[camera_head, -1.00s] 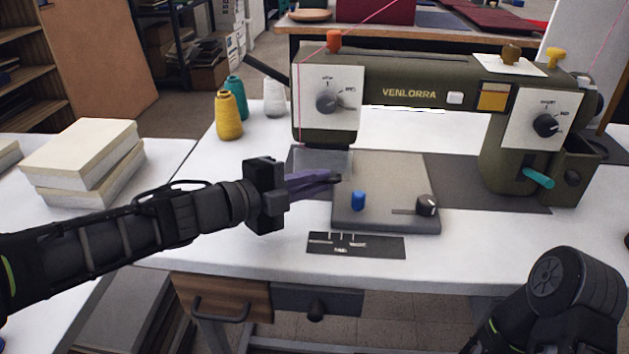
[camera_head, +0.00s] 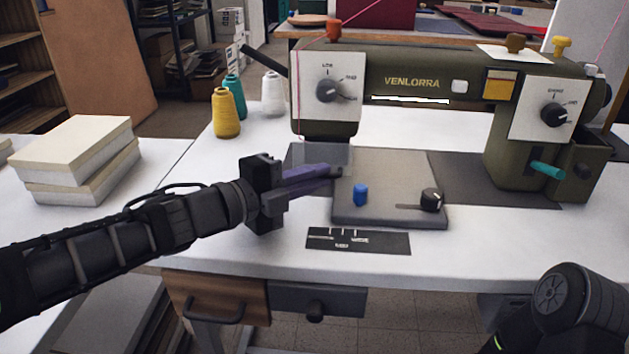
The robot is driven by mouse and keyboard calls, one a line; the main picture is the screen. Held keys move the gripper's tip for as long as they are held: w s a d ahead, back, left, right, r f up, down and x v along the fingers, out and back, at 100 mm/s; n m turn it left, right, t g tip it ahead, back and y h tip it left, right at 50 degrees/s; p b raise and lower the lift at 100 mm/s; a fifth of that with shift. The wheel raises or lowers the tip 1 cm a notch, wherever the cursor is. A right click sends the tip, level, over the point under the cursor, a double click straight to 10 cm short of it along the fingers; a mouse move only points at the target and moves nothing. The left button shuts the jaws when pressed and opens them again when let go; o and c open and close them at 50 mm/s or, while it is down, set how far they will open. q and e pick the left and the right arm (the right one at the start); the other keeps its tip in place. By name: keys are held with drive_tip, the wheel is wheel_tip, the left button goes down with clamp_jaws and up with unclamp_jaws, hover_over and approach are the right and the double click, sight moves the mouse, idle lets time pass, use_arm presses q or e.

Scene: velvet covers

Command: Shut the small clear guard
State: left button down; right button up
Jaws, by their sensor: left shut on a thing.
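The small clear guard (camera_head: 322,154) is a faint see-through pane under the left end of the green sewing machine (camera_head: 420,85). It sits at the left back of the grey bed plate (camera_head: 395,172). My left gripper (camera_head: 337,172) comes in from the left, its purple-grey fingers closed together at the guard's front edge. The fingers hide what they grip and part of that edge. The guard's exact tilt is hard to tell. My right gripper is out of view; only part of my right arm shows at the lower right.
A blue knob (camera_head: 360,195) and a black knob (camera_head: 431,199) stand on the plate, right of my fingers. A dark label card (camera_head: 358,241) lies in front. Thread cones (camera_head: 227,113) stand behind my left arm. Stacked books (camera_head: 75,160) lie at left.

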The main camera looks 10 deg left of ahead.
use_arm(q)
drive_tip(key=c, duration=1.5)
unclamp_jaws()
drive_tip(key=p+v, duration=0.2)
drive_tip(key=v, duration=0.4)
drive_tip(key=shift+s+a+r+p, duration=0.2)
drive_tip(key=shift+a+p, duration=0.1)
drive_tip(key=shift+s+a+f, duration=0.1)
drive_tip(key=shift+s+a, duration=0.3)
drive_tip(key=shift+s, duration=0.05)
